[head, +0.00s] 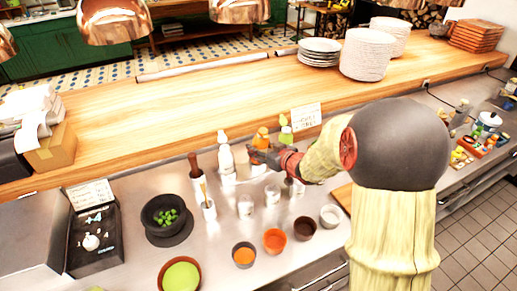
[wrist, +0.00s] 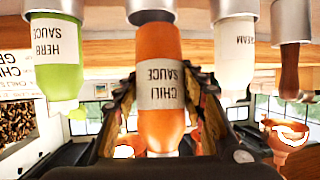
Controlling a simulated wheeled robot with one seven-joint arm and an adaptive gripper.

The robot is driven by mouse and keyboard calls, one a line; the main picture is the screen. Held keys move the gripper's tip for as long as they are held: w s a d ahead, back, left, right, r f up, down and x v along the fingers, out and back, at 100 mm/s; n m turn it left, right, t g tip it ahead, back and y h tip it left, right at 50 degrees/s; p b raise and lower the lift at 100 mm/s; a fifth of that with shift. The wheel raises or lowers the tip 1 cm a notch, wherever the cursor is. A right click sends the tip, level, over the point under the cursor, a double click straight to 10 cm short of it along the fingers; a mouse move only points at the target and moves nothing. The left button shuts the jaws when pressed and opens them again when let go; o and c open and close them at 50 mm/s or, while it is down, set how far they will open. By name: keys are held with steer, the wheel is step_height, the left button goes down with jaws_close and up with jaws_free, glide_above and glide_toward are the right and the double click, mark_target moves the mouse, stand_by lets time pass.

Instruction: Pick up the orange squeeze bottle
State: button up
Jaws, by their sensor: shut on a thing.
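The orange squeeze bottle (wrist: 160,55), labelled chili sauce, appears upside down in the wrist view, with its base end in a grey metal cup or collar. In the head view its orange top (head: 262,134) shows behind my gripper (head: 262,156), which hides its lower part. My gripper (wrist: 161,98) is shut on the bottle, one finger on each side near the label. I cannot tell whether the bottle is lifted.
A green herb sauce bottle (wrist: 56,55) and a white cream bottle (wrist: 235,55) flank it closely. Small cups (head: 245,206) and sauce bowls (head: 275,240) stand in front.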

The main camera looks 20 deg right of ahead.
mark_target(263, 146)
steer(key=r, duration=0.1)
steer(key=s+r+p, duration=0.1)
steer(key=s+r, duration=0.1)
steer(key=shift+s+a+r, duration=0.2)
steer(key=shift+a+r, duration=0.05)
steer(key=shift+r, duration=0.1)
steer(key=s+a+r+p, duration=0.2)
steer(key=s+r+p, duration=0.1)
steer(key=s, duration=0.6)
steer(key=shift+s+r, duration=0.15)
steer(key=shift+r, duration=0.35)
